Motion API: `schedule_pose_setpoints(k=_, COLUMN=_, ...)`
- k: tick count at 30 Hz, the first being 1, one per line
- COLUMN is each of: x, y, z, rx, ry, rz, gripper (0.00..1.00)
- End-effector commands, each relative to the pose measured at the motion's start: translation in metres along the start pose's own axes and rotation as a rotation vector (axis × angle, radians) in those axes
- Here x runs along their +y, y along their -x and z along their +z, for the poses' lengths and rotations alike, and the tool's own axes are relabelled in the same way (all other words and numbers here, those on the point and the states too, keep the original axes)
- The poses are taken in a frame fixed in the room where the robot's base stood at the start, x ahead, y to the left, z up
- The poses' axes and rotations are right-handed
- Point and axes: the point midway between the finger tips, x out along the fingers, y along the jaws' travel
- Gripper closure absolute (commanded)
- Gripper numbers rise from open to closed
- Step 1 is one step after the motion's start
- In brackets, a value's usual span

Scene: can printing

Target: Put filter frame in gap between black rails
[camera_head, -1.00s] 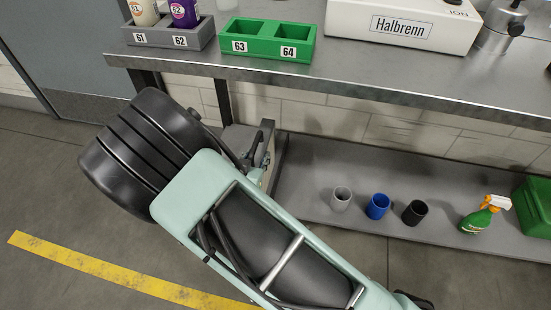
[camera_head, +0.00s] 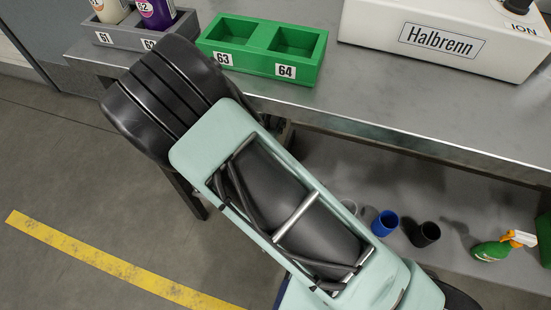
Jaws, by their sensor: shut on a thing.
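I cannot make out the filter frame, the black rails or the gap between them in this view. My gripper is not visible; my own pale green and black arm fills the middle of the picture and hides what lies behind it. I cannot see what my gripper holds.
A metal bench (camera_head: 400,115) carries a grey holder (camera_head: 118,36) with bottles, a green two-slot holder (camera_head: 262,48) and a white Halbrenn machine (camera_head: 440,38). The lower shelf has a blue cup (camera_head: 385,223), a black cup (camera_head: 426,234) and a spray bottle (camera_head: 492,248).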

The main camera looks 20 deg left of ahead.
Motion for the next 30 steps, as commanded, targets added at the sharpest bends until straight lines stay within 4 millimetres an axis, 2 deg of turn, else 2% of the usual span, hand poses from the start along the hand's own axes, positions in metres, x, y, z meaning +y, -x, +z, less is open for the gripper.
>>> schedule_pose_setpoints(k=6, x=0.000, y=-0.018, z=0.037, rx=0.002, ry=0.003, rz=0.001, gripper=1.00)
schedule_pose_setpoints(k=14, x=0.000, y=-0.028, z=0.057, rx=0.004, ry=0.000, rz=0.000, gripper=1.00)
schedule_pose_setpoints(k=21, x=0.000, y=-0.042, z=0.085, rx=0.003, ry=0.001, rz=-0.001, gripper=1.00)
schedule_pose_setpoints(k=30, x=0.000, y=-0.043, z=0.086, rx=0.004, ry=0.000, rz=-0.001, gripper=1.00)
